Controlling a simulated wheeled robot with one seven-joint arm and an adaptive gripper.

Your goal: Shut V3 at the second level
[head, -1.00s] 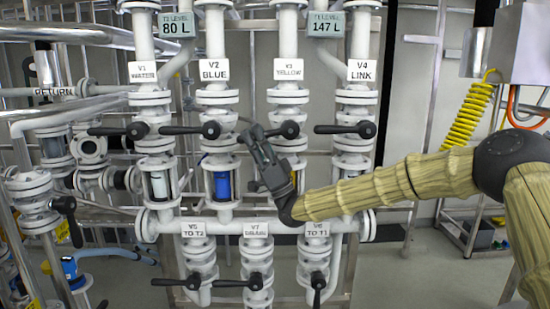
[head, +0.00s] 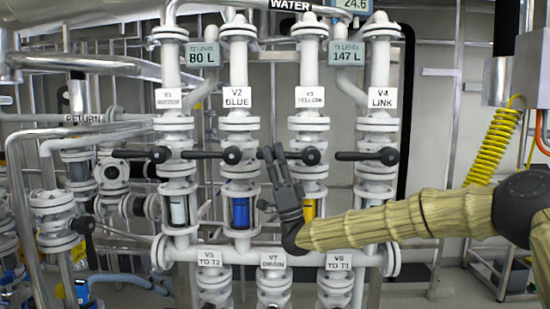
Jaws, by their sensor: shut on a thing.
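The V3 yellow valve is on the third vertical pipe, under its label (head: 309,97). Its black lever (head: 311,156) points left from the hub and looks horizontal, across the pipe. My gripper (head: 273,154) comes up from below right and is shut on the left end of this lever. The fingers hide part of the lever. A sight glass with yellow in it (head: 309,209) shows below V3, partly covered by my gripper.
The V2 lever (head: 232,155) is close left of my gripper, and the V4 lever (head: 389,156) is to the right. Both point left. The V1 lever (head: 160,154) is farther left. Displays read 80 L (head: 202,55) and 147 L (head: 346,54).

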